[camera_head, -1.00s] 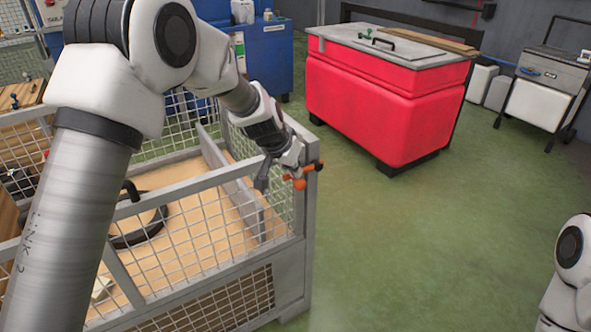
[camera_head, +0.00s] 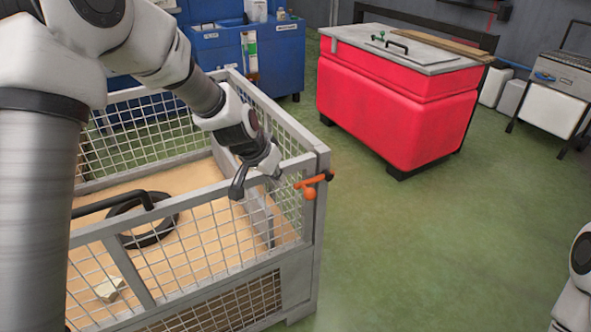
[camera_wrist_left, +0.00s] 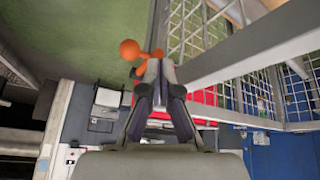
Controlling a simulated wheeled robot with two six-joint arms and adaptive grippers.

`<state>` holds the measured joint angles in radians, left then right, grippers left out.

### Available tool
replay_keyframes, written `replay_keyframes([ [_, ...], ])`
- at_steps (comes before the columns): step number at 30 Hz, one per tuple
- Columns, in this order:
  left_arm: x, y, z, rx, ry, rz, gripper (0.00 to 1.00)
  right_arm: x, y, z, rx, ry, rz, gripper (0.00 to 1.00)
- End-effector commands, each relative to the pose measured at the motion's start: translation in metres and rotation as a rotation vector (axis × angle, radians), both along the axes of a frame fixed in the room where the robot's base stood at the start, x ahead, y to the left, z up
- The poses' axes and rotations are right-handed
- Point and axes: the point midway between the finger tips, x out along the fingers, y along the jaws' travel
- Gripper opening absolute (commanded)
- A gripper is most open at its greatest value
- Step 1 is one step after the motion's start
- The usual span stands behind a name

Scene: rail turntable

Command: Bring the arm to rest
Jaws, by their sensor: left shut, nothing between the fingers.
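My left arm comes in from the left in the head view. Its gripper (camera_head: 240,187) is over the mesh crate (camera_head: 190,262), just inside the top rail near the front right corner post. In the left wrist view the left gripper (camera_wrist_left: 155,68) has its fingers together with nothing between them. An orange latch handle (camera_head: 312,187) sits on the crate's corner, to the right of the gripper and apart from it in the head view. It also shows just beyond the fingertips in the left wrist view (camera_wrist_left: 130,50). My right gripper is out of view.
The crate holds a black ring (camera_head: 150,222) and a small pale block (camera_head: 110,289). A red bin (camera_head: 390,112) stands behind on the green floor (camera_head: 450,250). A blue cabinet (camera_head: 275,62) is at the back. The floor right of the crate is clear.

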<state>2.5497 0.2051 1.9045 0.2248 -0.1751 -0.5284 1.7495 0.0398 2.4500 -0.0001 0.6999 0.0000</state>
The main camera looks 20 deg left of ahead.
Motion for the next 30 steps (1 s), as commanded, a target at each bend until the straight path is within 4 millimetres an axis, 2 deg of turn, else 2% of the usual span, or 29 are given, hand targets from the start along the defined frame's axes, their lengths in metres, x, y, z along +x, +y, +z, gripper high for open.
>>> replay_keyframes([
  [1, -0.006, 0.004, 0.005, -0.002, 0.001, 0.001, 0.00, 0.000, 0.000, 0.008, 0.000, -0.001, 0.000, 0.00],
  [6, -0.015, 0.008, 0.003, -0.001, -0.001, -0.001, 0.00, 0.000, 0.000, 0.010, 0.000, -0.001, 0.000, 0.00],
  [20, -0.015, 0.008, 0.002, 0.000, -0.001, 0.000, 0.00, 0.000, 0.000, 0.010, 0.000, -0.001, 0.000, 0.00],
  [22, -0.017, 0.008, -0.005, 0.000, 0.016, 0.000, 0.00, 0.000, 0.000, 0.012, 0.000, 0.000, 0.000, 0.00],
  [23, -0.020, 0.008, -0.012, 0.001, 0.035, -0.001, 0.00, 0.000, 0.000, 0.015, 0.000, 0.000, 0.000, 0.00],
  [26, -0.041, 0.004, -0.055, 0.017, 0.150, -0.014, 0.00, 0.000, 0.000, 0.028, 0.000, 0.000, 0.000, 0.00],
  [29, -0.095, -0.006, -0.115, 0.037, 0.331, -0.048, 0.00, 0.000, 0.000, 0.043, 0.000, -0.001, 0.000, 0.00],
  [30, -0.123, -0.009, -0.139, 0.049, 0.402, -0.062, 0.00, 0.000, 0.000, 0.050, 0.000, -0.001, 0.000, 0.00],
])
